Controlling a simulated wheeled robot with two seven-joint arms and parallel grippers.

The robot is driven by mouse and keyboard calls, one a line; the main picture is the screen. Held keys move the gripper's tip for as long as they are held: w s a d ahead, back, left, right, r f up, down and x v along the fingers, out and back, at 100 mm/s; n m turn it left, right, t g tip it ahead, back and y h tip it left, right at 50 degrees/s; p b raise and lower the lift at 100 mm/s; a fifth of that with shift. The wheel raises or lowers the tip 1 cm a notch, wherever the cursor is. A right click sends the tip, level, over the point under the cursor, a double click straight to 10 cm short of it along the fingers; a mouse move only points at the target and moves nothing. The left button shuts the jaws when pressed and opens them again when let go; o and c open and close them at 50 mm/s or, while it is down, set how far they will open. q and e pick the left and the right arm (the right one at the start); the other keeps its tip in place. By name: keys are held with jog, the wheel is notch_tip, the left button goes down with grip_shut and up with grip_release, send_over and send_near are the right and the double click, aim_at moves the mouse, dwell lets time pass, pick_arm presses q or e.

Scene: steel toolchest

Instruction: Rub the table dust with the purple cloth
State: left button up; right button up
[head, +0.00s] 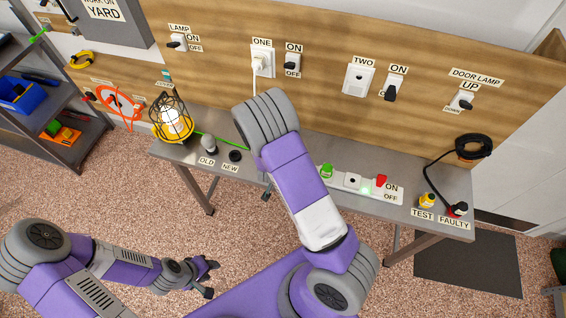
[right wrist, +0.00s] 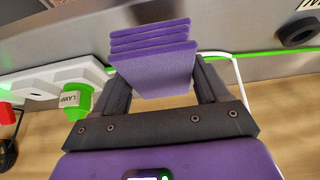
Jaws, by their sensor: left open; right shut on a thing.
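The purple cloth (right wrist: 152,72) is a folded stack of layers between the fingers of my right gripper (right wrist: 158,82), which is shut on it. In the right wrist view the cloth shows against the grey table (right wrist: 225,25); I cannot tell whether it touches the top. In the head view my right arm hides the cloth and most of that gripper over the middle of the table (head: 310,148). I cannot make out any dust. My left gripper (head: 211,279) is open and empty, low in front of the table, above the speckled floor.
A white power strip (head: 350,184) with a green plug (head: 326,170) lies right of my right arm. A caged lamp (head: 172,120), a bulb (head: 209,144) and a black ring (head: 235,156) stand to the left. The switch board rises behind.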

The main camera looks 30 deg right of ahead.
jog(key=shift+r+p, duration=1.35)
jog(key=shift+r, duration=0.45)
jog(key=shift+f, duration=0.1)
